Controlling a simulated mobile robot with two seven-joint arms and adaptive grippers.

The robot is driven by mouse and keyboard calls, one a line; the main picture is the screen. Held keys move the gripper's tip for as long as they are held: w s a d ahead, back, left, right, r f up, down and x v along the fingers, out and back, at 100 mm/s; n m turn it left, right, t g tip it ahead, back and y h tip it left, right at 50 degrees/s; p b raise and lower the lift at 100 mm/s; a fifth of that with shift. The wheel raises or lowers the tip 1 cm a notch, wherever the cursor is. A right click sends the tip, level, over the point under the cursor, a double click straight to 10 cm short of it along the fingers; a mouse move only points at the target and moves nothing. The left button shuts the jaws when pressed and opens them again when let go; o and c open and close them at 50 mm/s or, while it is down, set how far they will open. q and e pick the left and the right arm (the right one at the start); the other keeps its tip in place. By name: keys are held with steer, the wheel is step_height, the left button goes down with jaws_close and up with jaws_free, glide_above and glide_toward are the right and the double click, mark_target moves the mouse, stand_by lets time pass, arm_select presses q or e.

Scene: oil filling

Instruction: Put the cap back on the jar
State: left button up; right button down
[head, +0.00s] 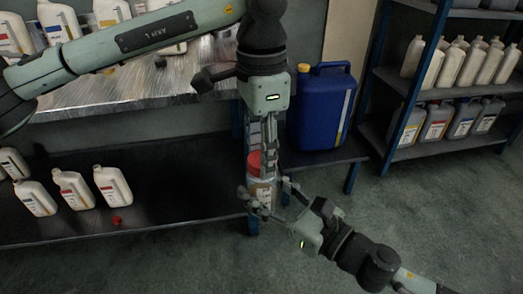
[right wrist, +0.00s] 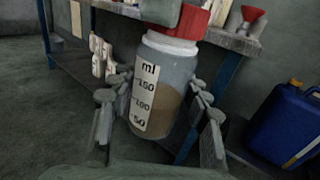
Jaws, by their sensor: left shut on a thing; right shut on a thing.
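The jar (head: 262,194) is clear with a white "ml" scale and brown liquid inside; it also shows in the right wrist view (right wrist: 170,85). My right gripper (head: 268,200) is shut around its sides and holds it up, nearly upright with a slight tilt. The red cap (head: 255,163) is at the jar's mouth, with my left gripper (head: 259,155) shut on it from above. In the right wrist view the cap (right wrist: 192,22) sits over the jar's pale rim. I cannot tell whether it is fully seated.
A blue canister (head: 320,108) with a yellow cap stands right of the jar on a low shelf. White bottles (head: 75,188) and a small red item (head: 116,220) are on the lower left shelf. A rack (head: 440,90) of bottles stands at right. The floor in front is clear.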

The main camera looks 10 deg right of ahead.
arm_select(q)
steer(key=o, duration=0.7)
steer(key=shift+r, duration=2.3)
steer(key=shift+c, duration=0.3)
